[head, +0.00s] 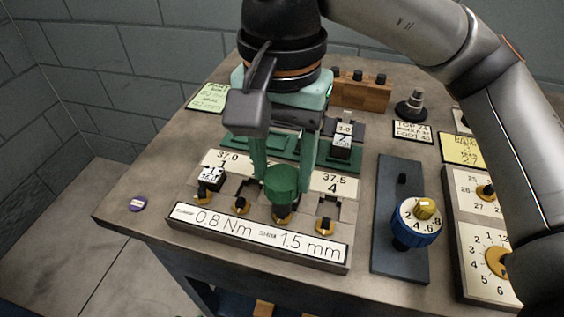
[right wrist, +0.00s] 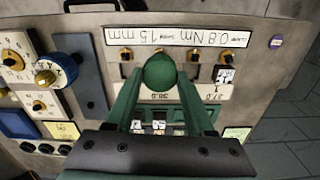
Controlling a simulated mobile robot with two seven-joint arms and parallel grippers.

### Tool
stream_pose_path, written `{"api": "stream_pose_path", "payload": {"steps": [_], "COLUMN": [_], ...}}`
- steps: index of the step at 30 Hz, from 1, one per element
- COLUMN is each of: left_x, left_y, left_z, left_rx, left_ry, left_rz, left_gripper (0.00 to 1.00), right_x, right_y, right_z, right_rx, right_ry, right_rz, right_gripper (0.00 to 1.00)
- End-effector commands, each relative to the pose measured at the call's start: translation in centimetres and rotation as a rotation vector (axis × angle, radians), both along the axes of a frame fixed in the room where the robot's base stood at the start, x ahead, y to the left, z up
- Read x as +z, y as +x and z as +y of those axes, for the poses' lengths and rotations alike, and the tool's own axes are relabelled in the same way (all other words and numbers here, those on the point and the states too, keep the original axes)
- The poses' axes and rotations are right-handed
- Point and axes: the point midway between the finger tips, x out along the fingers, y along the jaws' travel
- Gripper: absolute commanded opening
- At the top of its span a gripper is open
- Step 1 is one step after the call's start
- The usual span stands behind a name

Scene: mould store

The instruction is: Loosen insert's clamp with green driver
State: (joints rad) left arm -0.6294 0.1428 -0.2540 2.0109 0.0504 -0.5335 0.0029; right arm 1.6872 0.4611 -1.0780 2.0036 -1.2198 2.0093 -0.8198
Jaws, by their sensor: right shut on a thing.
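My right gripper (head: 282,170) is shut on the green driver (head: 282,184), whose round green head shows between the fingers; it also shows in the right wrist view (right wrist: 160,72). The driver stands over the third clamp from the left (head: 282,217) in a row of brass-and-black clamps along the fixture's front. I cannot tell whether its tip is seated, as the head and gripper hide much of it. A small white numbered insert (head: 212,175) sits in the leftmost pocket, behind the first clamp (head: 204,191). My left gripper is not in view.
A front plate (head: 258,233) reads 0.8 Nm and 1.5 mm. A blue dial (head: 416,228) stands on a dark plate at right. Numbered blocks (head: 343,140) sit behind the fixture, with a wooden rack (head: 360,92) farther back. A purple disc (head: 138,204) lies near the left edge.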

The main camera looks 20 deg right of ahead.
Motion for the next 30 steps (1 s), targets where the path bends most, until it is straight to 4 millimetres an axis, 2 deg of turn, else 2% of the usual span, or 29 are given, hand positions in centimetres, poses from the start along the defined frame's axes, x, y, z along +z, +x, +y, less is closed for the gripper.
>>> {"api": "stream_pose_path", "payload": {"steps": [18,30], "left_x": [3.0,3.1], "left_y": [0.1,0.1], "left_z": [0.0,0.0], "left_rx": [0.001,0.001], "left_ry": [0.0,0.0], "left_rz": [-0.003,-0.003], "left_gripper": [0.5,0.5], "right_x": [3.3,3.4], "right_y": [0.0,0.1], "right_z": [0.0,0.0], "right_rx": [-0.001,-0.002], "right_ry": [0.001,0.001], "right_rz": [-0.001,-0.001], "right_gripper": [0.0,0.0]}}
